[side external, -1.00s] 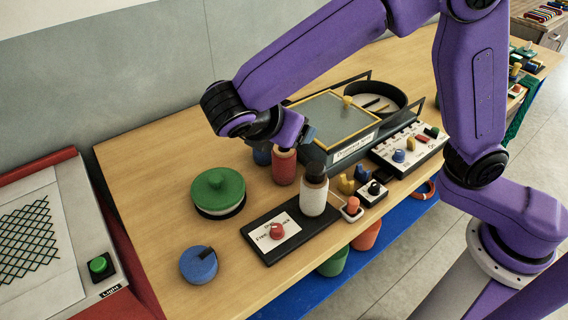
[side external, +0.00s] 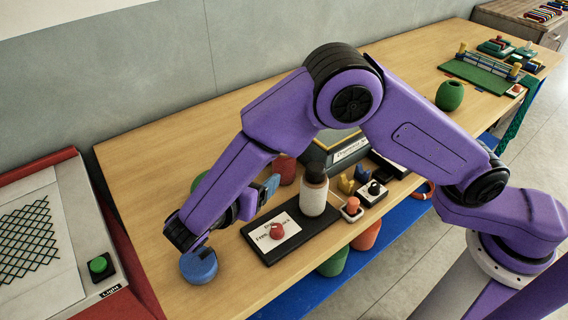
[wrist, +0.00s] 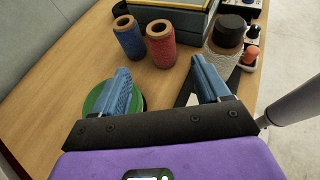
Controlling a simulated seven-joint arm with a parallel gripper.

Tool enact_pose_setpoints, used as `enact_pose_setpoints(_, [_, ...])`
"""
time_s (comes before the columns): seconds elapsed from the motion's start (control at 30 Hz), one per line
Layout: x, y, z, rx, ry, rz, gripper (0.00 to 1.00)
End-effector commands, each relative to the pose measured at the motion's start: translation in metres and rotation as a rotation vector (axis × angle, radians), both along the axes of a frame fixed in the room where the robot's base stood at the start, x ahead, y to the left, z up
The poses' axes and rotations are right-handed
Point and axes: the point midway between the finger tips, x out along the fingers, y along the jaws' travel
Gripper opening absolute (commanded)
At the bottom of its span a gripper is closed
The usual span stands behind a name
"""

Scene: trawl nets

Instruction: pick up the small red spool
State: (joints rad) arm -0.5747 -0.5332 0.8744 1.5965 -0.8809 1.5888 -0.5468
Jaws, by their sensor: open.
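The red spool (side external: 285,170) with a tan top stands upright on the wooden table; in the side view my arm partly covers it. It also shows in the wrist view (wrist: 160,43), beyond and roughly between my blue fingertips. My gripper (wrist: 165,75) is open with nothing between the fingers. In the side view my gripper (side external: 266,188) is low, in front of and left of the red spool, apart from it. Its far finger is hard to make out there.
A blue spool (wrist: 128,39) stands just left of the red one. A green round lid (wrist: 106,100) is partly behind my left finger. A blue round piece (side external: 199,266) lies near the table's front.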

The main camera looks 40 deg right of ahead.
Motion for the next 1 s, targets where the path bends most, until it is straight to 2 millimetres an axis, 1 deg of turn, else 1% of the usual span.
enact_pose_setpoints(0.07, [0.001,-0.003,-0.006,-0.001,-0.001,-0.002,0.75])
enact_pose_setpoints(0.17, [0.007,-0.012,-0.010,0.001,0.000,-0.004,0.75])
enact_pose_setpoints(0.5, [0.035,-0.062,-0.034,-0.001,0.001,-0.004,0.75])
enact_pose_setpoints(0.7, [0.050,-0.088,-0.046,0.001,0.000,-0.004,0.75])
enact_pose_setpoints(0.8, [0.054,-0.095,-0.050,0.001,0.000,-0.001,0.75])
enact_pose_setpoints(1.0, [0.058,-0.102,-0.053,0.001,0.000,-0.003,0.75])
